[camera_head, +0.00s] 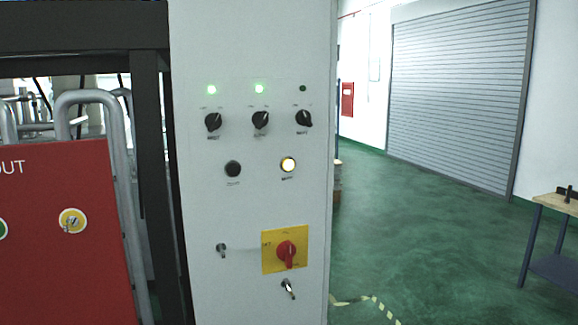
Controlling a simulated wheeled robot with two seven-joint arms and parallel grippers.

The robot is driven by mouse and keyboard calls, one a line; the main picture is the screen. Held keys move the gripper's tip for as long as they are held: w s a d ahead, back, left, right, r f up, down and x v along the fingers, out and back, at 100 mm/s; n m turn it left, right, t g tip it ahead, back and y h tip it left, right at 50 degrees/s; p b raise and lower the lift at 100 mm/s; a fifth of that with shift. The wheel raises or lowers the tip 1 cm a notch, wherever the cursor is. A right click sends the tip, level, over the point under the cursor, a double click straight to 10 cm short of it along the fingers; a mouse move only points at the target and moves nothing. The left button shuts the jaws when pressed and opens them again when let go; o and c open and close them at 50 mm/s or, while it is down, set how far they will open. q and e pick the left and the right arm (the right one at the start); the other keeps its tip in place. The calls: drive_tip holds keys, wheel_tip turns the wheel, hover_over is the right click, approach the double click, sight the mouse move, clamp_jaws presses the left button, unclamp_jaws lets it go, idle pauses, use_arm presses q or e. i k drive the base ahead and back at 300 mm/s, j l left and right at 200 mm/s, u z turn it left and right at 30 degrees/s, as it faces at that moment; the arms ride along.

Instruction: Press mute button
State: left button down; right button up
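A tall white control cabinet (207,200) stands in front of me, its panel facing me. A dark round button (233,169) sits on the left of its middle row, and a lit, yellowish-white round button (288,164) sits to its right. The labels under both are too small to read, so I cannot tell which one is mute. Above them is a row of black rotary knobs (260,120), with two green lamps (211,90) lit and a third lamp (303,88) dark. Neither of my grippers is in view.
A red rotary switch (287,251) on a yellow plate and two small key-like handles (288,289) are lower on the cabinet. A red panel (62,270) with metal pipes stands at left. Green floor (430,220) is open at right, before a workbench (556,204).

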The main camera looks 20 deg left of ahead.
sight(288, 164)
drive_tip(key=i, duration=0.2)
drive_tip(key=i+u, duration=0.1)
drive_tip(key=u, duration=0.25)
drive_tip(key=i+u, duration=0.15)
drive_tip(key=u, duration=1.1)
